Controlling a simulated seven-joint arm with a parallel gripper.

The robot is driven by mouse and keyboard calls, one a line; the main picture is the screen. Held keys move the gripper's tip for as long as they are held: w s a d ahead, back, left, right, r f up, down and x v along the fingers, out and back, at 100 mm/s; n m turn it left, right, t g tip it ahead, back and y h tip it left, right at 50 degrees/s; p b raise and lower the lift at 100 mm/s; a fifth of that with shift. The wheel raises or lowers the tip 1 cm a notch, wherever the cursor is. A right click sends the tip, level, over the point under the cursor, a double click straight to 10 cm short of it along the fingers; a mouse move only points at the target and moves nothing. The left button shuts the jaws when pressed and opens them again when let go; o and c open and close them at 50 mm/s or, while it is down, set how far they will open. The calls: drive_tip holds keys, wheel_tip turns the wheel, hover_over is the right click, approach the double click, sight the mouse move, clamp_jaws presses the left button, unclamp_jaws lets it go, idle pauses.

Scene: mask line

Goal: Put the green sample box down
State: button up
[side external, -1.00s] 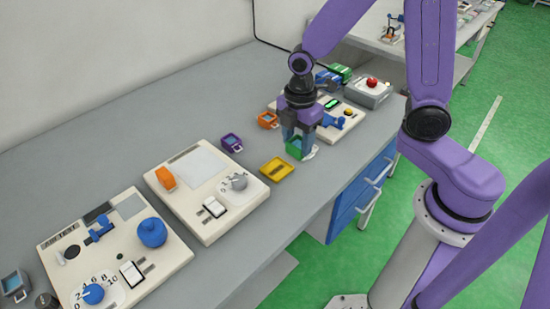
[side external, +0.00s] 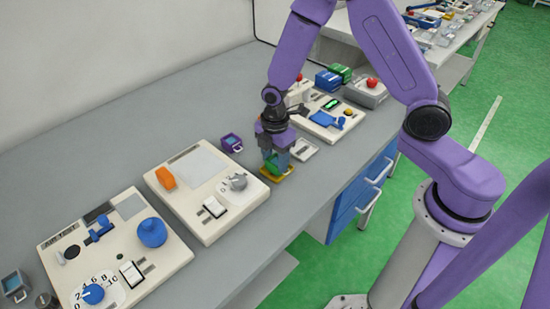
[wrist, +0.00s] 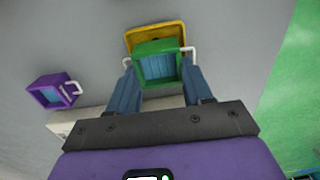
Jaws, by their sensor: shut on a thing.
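The green sample box (side external: 271,168) is held between the fingers of my gripper (side external: 278,163). In the wrist view the green box (wrist: 157,47) is upright with a blue inside, gripped from both sides by my gripper (wrist: 158,73). A yellow square tray (side external: 290,172) lies under the box in the side view. In the wrist view the yellow tray (wrist: 140,33) shows just past the box's far edge. I cannot tell whether the box touches the tray.
A purple box (side external: 232,143) stands left of my gripper; it also shows in the wrist view (wrist: 50,92). A pale square tray (side external: 305,150) lies to the right. Cream panels with knobs and switches (side external: 190,220) cover the near left. Blue drawers (side external: 350,210) hang below the bench edge.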

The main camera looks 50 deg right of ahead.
sight(275, 161)
drive_tip(key=shift+f, duration=0.3)
drive_tip(key=o, duration=1.1)
drive_tip(key=shift+o, duration=0.2)
wheel_tip(275, 161, up, 12)
drive_tip(key=s+d+r+m, duration=0.1)
drive_tip(key=s+r+m, duration=0.1)
drive_tip(key=s, duration=1)
drive_tip(key=s+d+r+m, duration=0.1)
drive_tip(key=s+r+m, duration=0.2)
drive_tip(key=s, duration=1)
drive_tip(key=shift+d+r, duration=0.4)
drive_tip(key=shift+r, duration=0.15)
